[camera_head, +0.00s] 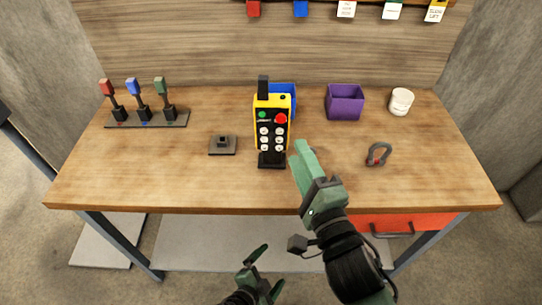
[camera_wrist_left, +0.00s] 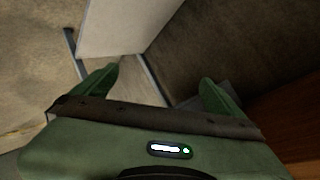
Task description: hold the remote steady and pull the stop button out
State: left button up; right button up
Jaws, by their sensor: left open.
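The remote (camera_head: 258,128) is yellow and black with several buttons. It stands upright in a black stand on the wooden table, near the middle. Its red stop button (camera_head: 281,118) is at the upper right of its face; I cannot tell whether it is pressed in or out. My right gripper (camera_head: 303,157) is over the table just right of the remote's lower part, seemingly apart from it. Its jaw opening is not clear. My left gripper (camera_head: 270,267) is low in front of the table, open and empty. Its spread fingers also show in the left wrist view (camera_wrist_left: 158,79).
Behind the remote is a blue bin (camera_head: 287,88). A purple bin (camera_head: 345,103), white cup (camera_head: 401,101) and grey shackle (camera_head: 378,155) are to the right. A small dark block (camera_head: 222,146) and a lever rack (camera_head: 146,122) are to the left. Table is clear between them.

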aim_at(272, 142)
pick_arm(q)
jog(key=d+r+m+t+h, duration=0.1)
jog(key=d+r+m+h, duration=0.1)
jog(key=d+r, duration=0.5)
jog(key=d+r+m+t+h, duration=0.1)
jog(key=d+r+m+h, duration=0.15)
jog(key=r, duration=0.95)
jog(key=w+a+r+n+t+y, duration=0.2)
jog(key=w+a+r+n+y, duration=0.1)
jog(key=w+r+n, duration=0.1)
jog(key=w+a+r+n+t+y, duration=0.2)
jog(key=w+a+r+n+y, duration=0.1)
jog(key=w+n, duration=0.4)
jog(key=w+a+r+n+t+y, duration=0.2)
jog(key=w+r+n+y, duration=0.1)
jog(key=w+r+n, duration=0.2)
jog(key=shift+w+a+n, duration=0.2)
jog(key=shift+a+n, duration=0.2)
jog(key=shift+n, duration=0.75)
jog(key=shift+w+a+r+n+y, duration=0.15)
jog(key=shift+w+a+n+y, duration=0.05)
jog(key=shift+w+n+y, duration=0.15)
jog(key=w, duration=0.7)
jog(key=shift+w+d, duration=0.1)
jog(key=shift+w, duration=0.05)
jog(key=shift+c, duration=0.3)
jog(key=c, duration=2)
